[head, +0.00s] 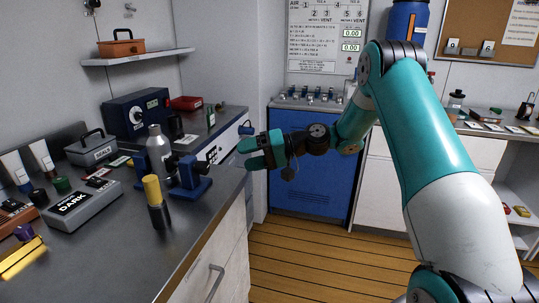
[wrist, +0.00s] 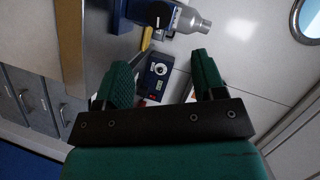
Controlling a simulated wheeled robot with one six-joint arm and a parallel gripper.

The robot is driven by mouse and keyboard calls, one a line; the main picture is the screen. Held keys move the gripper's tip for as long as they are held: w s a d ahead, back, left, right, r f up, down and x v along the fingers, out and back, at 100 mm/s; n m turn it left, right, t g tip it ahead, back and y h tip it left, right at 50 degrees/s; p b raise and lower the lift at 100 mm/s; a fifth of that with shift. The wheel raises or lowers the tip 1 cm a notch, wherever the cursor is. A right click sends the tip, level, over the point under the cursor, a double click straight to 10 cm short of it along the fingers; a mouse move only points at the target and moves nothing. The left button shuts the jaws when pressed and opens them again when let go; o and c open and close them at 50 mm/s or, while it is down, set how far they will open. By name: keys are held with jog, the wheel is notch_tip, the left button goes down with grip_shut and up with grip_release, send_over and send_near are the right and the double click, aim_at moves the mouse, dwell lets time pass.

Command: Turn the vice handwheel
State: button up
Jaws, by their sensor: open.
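A blue bench vice (head: 190,178) stands near the front edge of the grey bench, beside a silver bottle (head: 158,152). In the wrist view, blue vice metal (wrist: 136,11) shows at the top edge, with a round black part (wrist: 160,14) bearing a pale mark, perhaps the handwheel. I cannot clearly make out the handwheel in the head view. My gripper (head: 246,153) is open and empty, right of the vice in the head view and apart from it. Its two green fingers frame an empty gap (wrist: 162,70) in the wrist view.
A yellow-topped dark cylinder (head: 154,203) stands in front of the vice. A grey DARK case (head: 77,205) and a blue instrument box (head: 138,116) are on the bench. A blue cabinet (head: 311,170) stands behind my gripper. The wooden floor (head: 310,265) is clear.

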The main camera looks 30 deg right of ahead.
jog(key=v, duration=0.6)
dwell(0.3)
jog(key=s+a+r+n+g+h+p, duration=0.1)
jog(key=s+a+r+n+g+h, duration=0.15)
jog(key=s+a, duration=0.5)
jog(key=s+a+r+n+g+h+p, duration=0.1)
jog(key=s+a+r+n+g+h, duration=0.2)
jog(key=a, duration=0.7)
jog(key=s+a+r+n+g+h+p, duration=0.1)
jog(key=s+h, duration=0.3)
jog(key=s, duration=1.6)
jog(key=shift+s+a+r+n+p, duration=0.35)
jog(key=shift+a+r+n+p, duration=0.1)
jog(key=shift+a+r+n, duration=0.25)
jog(key=shift+d+g, duration=0.1)
jog(key=shift+g, duration=0.15)
jog(key=shift+c, duration=0.2)
